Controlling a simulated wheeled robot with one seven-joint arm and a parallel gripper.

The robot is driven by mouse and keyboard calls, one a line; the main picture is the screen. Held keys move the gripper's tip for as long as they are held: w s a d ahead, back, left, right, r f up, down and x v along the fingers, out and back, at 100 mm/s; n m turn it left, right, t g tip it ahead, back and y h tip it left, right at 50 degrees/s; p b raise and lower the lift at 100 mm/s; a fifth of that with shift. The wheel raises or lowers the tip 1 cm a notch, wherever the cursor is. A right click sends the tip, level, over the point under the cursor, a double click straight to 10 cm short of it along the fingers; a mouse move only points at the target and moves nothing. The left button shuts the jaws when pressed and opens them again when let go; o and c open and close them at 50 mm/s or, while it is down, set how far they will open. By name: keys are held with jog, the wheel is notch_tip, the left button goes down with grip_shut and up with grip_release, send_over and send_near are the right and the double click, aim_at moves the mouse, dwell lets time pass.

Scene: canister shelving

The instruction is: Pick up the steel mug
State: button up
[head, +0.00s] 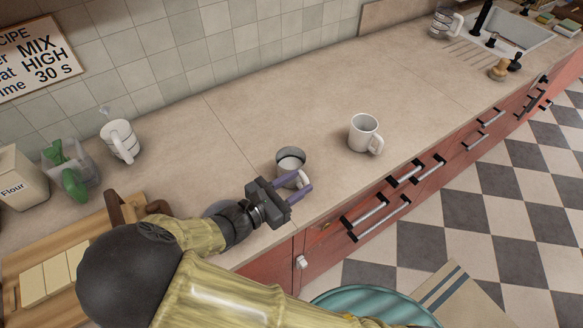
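A mug with a grey, steel-like rim and dark inside (290,157) stands upright on the counter, in the middle of the head view. My gripper (304,181) is at its near side, with two purple fingers spread apart. The fingers overlap the lower part of this mug in the picture and hide some of it, including most of its handle side. I cannot tell whether the fingers touch it or whether its handle lies between them.
A white mug (363,132) stands to the right on the counter (240,110). Counter behind the mugs is clear.

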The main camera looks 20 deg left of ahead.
jog(key=shift+s+a+r+n+t+y, duration=0.2)
jog(key=shift+a+n+t, duration=0.15)
jog(key=shift+a, duration=0.25)
jog(key=shift+s+a+r+n+t+y, duration=0.15)
jog(key=shift+a+n+t+y, duration=0.1)
jog(key=shift+a+t, duration=0.25)
jog(key=shift+f, duration=0.1)
notch_tip(320, 180, down, 8)
jog(key=shift+r+p, duration=0.25)
jog(key=shift+p, duration=0.25)
jog(key=shift+w+d+f, duration=0.25)
jog(key=shift+w+d, duration=0.05)
jog(key=shift+w, duration=0.3)
jog(key=p+x, duration=0.2)
jog(key=x, duration=0.3)
jog(key=shift+w+d+r, duration=0.15)
jog(key=shift+w+d, duration=0.05)
jog(key=shift+w, duration=0.1)
jog(key=shift+w+d, duration=0.1)
jog(key=shift+w, duration=0.05)
